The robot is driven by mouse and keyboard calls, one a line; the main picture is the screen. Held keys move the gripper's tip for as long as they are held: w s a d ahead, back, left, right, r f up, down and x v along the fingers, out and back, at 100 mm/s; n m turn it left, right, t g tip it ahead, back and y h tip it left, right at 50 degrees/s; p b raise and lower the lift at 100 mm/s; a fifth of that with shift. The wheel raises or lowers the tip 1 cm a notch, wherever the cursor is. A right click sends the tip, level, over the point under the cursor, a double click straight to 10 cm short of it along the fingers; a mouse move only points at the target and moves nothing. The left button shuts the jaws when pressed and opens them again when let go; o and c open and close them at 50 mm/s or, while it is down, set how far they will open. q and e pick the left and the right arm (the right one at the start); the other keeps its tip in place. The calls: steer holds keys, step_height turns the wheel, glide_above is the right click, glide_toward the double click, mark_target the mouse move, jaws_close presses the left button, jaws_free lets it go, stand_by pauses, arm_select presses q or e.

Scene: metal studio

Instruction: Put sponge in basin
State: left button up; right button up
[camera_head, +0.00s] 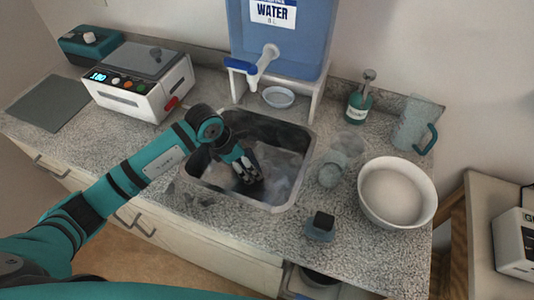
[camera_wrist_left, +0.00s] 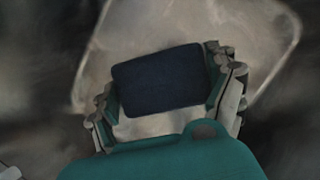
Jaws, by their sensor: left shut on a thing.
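My left gripper (camera_head: 246,172) reaches down into the metal sink basin (camera_head: 291,134). In the left wrist view, my left gripper (camera_wrist_left: 167,92) is shut on a dark blue, block-shaped sponge (camera_wrist_left: 158,82), with one finger at each end. In the head view the sponge is mostly hidden by the fingers and dark shadow. A pale, rounded-square surface lies below the sponge in the wrist view; I cannot tell whether the sponge touches it. My right gripper is not in view.
A blue water dispenser (camera_head: 300,38) stands behind the sink, with a small dish (camera_head: 278,97) under its tap. A white bowl (camera_head: 397,193), a glass (camera_head: 332,170), a pitcher (camera_head: 413,124) and a soap bottle (camera_head: 359,106) stand right. A white appliance (camera_head: 130,97) stands left.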

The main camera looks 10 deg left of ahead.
mark_target(271, 162)
arm_select(q)
steer(key=w+d, duration=0.2)
steer(key=d, duration=0.1)
steer(key=shift+r, duration=0.1)
steer(key=shift+c, duration=0.2)
steer(key=w+d, duration=0.1)
steer(key=w+d+p, duration=0.1)
steer(key=shift+d, duration=0.35)
steer(key=shift+s+a+f+p, duration=0.1)
steer(key=shift+f+p, duration=0.35)
steer(key=shift+p, duration=0.05)
steer(key=shift+f, duration=0.15)
steer(key=shift+a+f, duration=0.1)
steer(key=o, duration=0.8)
